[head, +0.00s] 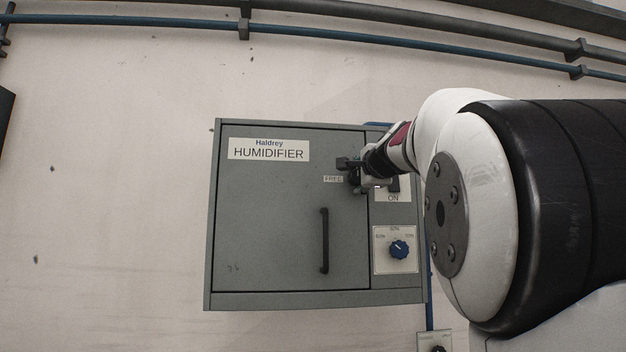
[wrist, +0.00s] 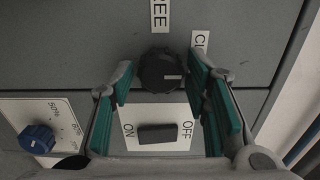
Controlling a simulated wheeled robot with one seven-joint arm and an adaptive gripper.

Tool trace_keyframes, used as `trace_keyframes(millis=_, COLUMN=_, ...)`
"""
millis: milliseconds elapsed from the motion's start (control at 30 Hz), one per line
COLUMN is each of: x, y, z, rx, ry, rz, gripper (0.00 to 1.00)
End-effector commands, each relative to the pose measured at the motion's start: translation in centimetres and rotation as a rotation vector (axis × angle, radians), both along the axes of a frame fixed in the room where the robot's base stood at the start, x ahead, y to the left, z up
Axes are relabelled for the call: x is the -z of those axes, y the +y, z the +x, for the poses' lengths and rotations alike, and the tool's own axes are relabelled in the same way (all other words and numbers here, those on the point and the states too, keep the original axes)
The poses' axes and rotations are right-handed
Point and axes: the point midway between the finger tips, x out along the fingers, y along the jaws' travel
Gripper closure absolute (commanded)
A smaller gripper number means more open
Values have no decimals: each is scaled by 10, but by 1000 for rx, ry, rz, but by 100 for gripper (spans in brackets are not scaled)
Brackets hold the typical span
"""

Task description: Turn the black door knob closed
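The black door knob (wrist: 161,70) shows in the wrist view on the grey cabinet door, with a white mark on its face pointing right in that picture. A FREE label (wrist: 160,14) lies above it. My gripper (wrist: 162,76) is open, with one teal-padded finger on each side of the knob. Small gaps seem to show; contact is unclear. In the head view my gripper (head: 356,175) is at the door's upper right edge and hides the knob.
The humidifier cabinet (head: 290,215) hangs on a pale wall. Its door has a black vertical handle (head: 324,240). Right of the door are a black ON/OFF switch (wrist: 157,133) and a blue humidity dial (head: 398,250).

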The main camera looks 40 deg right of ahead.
Motion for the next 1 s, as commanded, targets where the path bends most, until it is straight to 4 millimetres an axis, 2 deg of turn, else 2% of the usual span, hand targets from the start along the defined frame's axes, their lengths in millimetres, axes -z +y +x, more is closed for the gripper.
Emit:
trace_keyframes(millis=300, x=-1, y=1, z=-1, rx=-1, ry=0, rz=-1, gripper=48)
trace_keyframes(millis=433, x=-1, y=5, z=-7, rx=-1, ry=-1, rz=-2, gripper=48)
trace_keyframes(millis=1000, x=-1, y=55, z=-90, rx=0, ry=-1, rz=-2, gripper=48)
